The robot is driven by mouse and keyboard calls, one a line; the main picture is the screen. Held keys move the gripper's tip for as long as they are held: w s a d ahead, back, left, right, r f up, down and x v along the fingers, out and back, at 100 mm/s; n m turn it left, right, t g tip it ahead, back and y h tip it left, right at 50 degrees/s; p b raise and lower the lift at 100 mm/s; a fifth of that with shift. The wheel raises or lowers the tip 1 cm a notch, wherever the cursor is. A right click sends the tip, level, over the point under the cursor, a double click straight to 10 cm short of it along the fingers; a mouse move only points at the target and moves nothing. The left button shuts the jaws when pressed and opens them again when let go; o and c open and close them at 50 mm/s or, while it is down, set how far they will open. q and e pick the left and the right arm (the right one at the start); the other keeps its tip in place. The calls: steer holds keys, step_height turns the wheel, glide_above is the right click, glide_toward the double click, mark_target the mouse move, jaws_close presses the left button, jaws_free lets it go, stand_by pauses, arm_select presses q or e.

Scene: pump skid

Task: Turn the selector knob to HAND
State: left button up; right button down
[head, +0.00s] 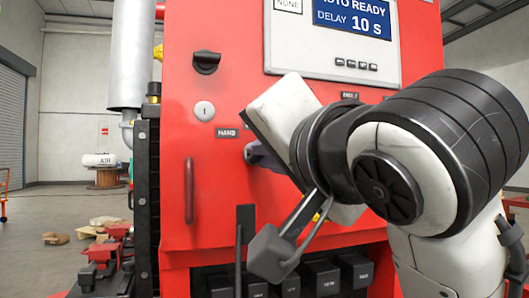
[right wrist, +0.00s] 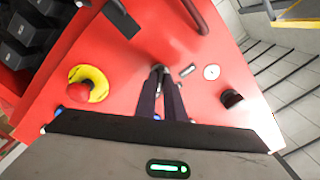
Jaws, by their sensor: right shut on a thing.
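The selector knob (right wrist: 157,71) is on the red panel (right wrist: 125,62), between my right gripper's fingertips in the right wrist view. Only a small dark part of it shows there. In the head view the gripper hides it, just right of the HAND label (head: 227,133). My right gripper (head: 250,153) is shut on the knob, its two dark fingers also showing in the right wrist view (right wrist: 159,80). The knob's pointer direction cannot be made out. My left gripper is in neither view.
A black rotary knob (head: 206,62) and a round key lock (head: 204,111) are up and left of the gripper. A red handle (head: 189,190) stands below the lock. A red emergency stop button (right wrist: 83,87) on a yellow ring shows left of the fingers. A display (head: 351,22) is above.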

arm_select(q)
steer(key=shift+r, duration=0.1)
arm_select(e)
steer(key=shift+n, duration=0.3)
arm_select(q)
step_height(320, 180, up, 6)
steer(key=p, duration=1)
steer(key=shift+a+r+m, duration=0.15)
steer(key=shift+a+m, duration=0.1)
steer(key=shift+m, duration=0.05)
arm_select(e)
steer(key=n, duration=1.9)
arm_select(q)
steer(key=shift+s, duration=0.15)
arm_select(e)
steer(key=c, duration=1.8)
jaws_free()
steer(key=shift+c, duration=0.2)
